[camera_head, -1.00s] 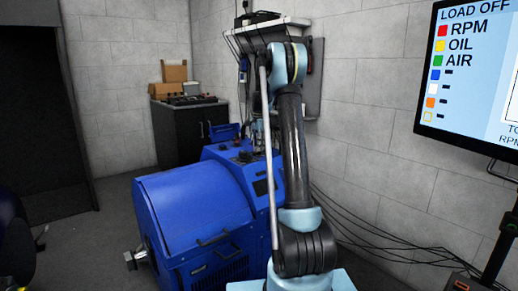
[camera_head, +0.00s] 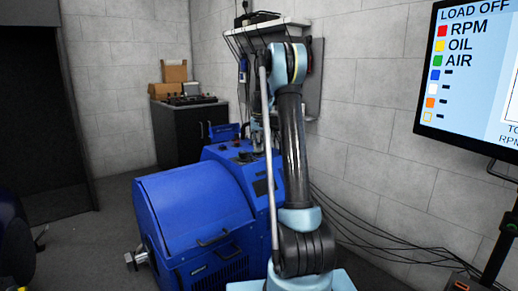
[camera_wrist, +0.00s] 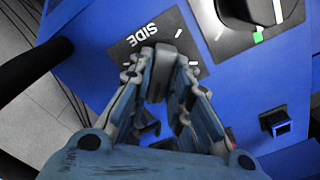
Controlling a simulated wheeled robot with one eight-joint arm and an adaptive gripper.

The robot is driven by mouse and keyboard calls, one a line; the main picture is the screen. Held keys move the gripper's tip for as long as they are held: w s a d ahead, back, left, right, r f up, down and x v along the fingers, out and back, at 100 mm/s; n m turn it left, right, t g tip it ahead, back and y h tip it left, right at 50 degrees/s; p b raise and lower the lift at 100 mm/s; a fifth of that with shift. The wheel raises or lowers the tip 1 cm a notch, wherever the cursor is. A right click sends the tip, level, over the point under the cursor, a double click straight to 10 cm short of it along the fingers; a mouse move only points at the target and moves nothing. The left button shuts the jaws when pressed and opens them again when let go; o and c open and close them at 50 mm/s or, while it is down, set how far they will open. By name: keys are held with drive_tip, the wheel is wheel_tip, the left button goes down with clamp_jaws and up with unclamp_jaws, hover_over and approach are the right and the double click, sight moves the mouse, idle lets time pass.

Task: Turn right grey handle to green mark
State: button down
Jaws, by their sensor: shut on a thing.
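In the wrist view my gripper (camera_wrist: 159,78) is closed around a grey handle (camera_wrist: 164,64) on a dark plate (camera_wrist: 128,50) lettered "SIDE". The lettering appears upside down, with white tick marks near the handle. No green mark shows by this handle; the fingers cover part of its plate. A second dial (camera_wrist: 240,12) with a pale pointer is at the top right, cut off by the frame, with a green mark (camera_wrist: 258,37) at its edge. In the head view the blue machine (camera_head: 195,205) stands at the centre; my arm hides most of its panel and the gripper.
A small dark knob (camera_wrist: 275,122) sticks up from the blue panel at the right of the wrist view. In the head view a monitor (camera_head: 475,75) stands at the right and a dark cabinet (camera_head: 183,130) at the back. Cables (camera_head: 370,235) run along the wall.

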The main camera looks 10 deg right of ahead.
sight(259, 146)
drive_tip(key=n, duration=0.4)
drive_tip(key=shift+w+n, duration=0.1)
drive_tip(key=shift+n, duration=2.1)
drive_tip(key=c, duration=1.5)
unclamp_jaws()
wheel_tip(259, 146, up, 12)
drive_tip(key=shift+f, duration=0.1)
